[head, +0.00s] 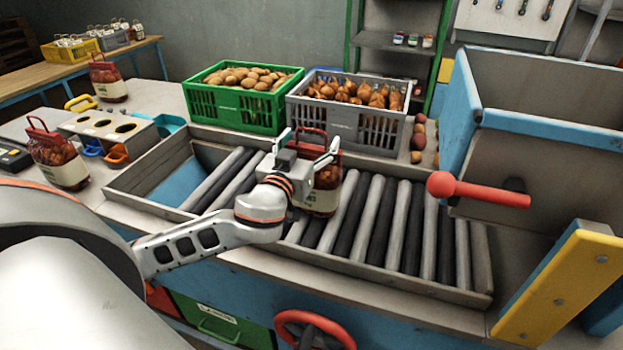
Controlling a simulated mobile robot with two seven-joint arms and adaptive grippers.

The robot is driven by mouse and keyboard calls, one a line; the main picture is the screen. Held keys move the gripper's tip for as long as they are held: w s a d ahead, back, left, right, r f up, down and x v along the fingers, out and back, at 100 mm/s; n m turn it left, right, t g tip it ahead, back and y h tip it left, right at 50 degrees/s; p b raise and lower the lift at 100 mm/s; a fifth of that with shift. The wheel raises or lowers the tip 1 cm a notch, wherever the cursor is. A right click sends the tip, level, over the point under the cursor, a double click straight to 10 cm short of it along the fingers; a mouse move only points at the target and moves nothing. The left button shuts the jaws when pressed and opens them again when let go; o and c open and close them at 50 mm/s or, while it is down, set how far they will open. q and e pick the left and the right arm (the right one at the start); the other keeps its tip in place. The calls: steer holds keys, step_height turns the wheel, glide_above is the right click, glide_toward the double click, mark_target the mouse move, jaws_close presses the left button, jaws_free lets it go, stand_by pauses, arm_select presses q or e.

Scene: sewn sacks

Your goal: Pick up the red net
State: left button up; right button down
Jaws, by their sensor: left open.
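A red net (323,200) with a pale label stands on the roller bed, partly hidden behind my left gripper. Its red handle loop rises at its top, close to the gripper's fingers. My left gripper (309,148) is open, its two fingers spread apart in front of and over the top of this net. I cannot tell whether the fingers touch it. A second red net (60,165) with a looped handle stands on the bench at the left. A third red net (108,84) stands farther back at the left. My right gripper is not in view.
A green crate of potatoes (231,113) and a grey crate of onions (338,132) stand behind the roller bed (400,235). A red-knobbed lever (478,191) sticks out at the right. The rollers right of the net are clear.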

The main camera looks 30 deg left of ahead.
arm_select(q)
steer(key=shift+w+a, duration=0.15)
steer(key=shift+w, duration=0.45)
jaws_close()
steer(key=shift+r, duration=0.2)
